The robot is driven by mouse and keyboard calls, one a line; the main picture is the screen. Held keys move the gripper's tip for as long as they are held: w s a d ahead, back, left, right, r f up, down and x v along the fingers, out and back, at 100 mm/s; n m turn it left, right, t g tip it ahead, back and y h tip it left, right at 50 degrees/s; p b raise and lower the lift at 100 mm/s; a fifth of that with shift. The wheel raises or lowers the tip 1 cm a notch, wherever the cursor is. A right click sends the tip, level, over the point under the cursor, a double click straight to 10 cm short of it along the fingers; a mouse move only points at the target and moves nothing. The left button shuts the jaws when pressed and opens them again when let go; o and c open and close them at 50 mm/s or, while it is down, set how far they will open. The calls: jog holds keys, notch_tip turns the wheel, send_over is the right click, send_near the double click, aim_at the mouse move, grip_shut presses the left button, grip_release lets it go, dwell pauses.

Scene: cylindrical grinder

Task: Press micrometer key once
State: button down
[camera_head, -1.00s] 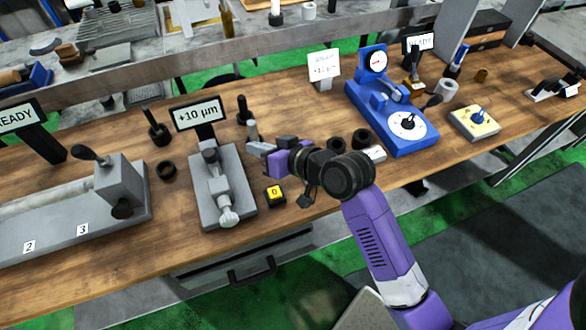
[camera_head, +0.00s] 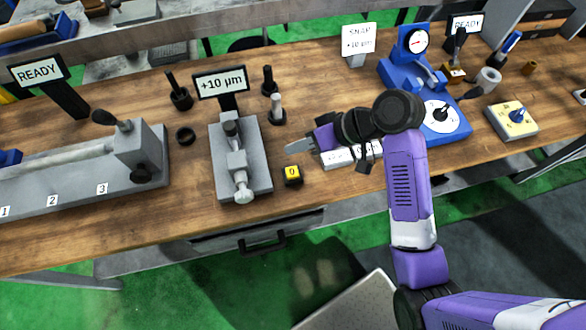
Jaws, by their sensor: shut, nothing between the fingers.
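The micrometer key is a small black block with a yellow top marked 0 (camera_head: 292,171), standing on the wooden bench. Just left of it is the grey bench micrometer (camera_head: 260,183), with its display (camera_head: 221,85) reading +10 µm behind it. My gripper (camera_head: 290,147) is shut and empty. Its grey fingertips point left and appear just behind and above the key in the head view. The key's yellow top is uncovered. The height of the fingertips above the bench is hard to judge.
A white numbered strip (camera_head: 340,157) lies partly under my arm. A blue dial gauge (camera_head: 447,122) is to the right, a grey fixture (camera_head: 140,150) to the left. Bench in front is clear.

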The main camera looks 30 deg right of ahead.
jog(key=b, duration=0.8)
send_over(296, 172)
notch_tip(296, 172, down, 7)
jog(key=shift+f, duration=0.95)
dwell(1.0)
jog(key=shift+f, duration=0.4)
jog(key=shift+f+b, duration=0.3)
jog(key=shift+f, duration=0.2)
dwell(0.7)
jog(key=shift+r, duration=0.1)
jog(key=shift+r+p, duration=0.85)
jog(key=shift+p, duration=0.25)
